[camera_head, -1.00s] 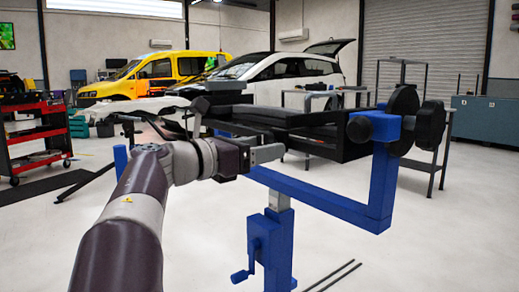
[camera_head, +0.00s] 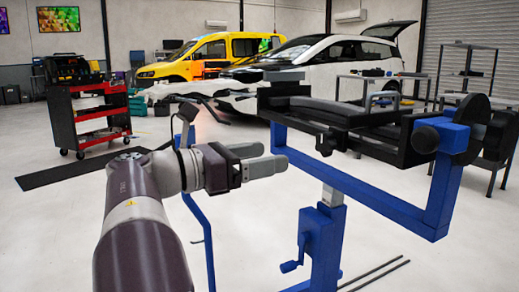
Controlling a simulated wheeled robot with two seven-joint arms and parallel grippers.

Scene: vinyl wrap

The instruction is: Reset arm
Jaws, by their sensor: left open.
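My left arm (camera_head: 140,200) comes in from the lower left, dark purple with grey joints. My left gripper (camera_head: 268,158) points right, its two grey fingers apart and nothing between them. It is in front of and to the left of a blue stand (camera_head: 322,240) that carries a black clamp-like fixture (camera_head: 345,112). In the picture the fingertips end near the stand's upper left end; I cannot tell the exact gap. My right gripper is not in view.
A red tool cart (camera_head: 85,115) stands at the left beside a dark floor mat (camera_head: 60,172). A yellow van (camera_head: 205,58) and a white car (camera_head: 320,60) are at the back. Thin dark rods (camera_head: 375,275) lie at the lower right. The left floor is mostly clear.

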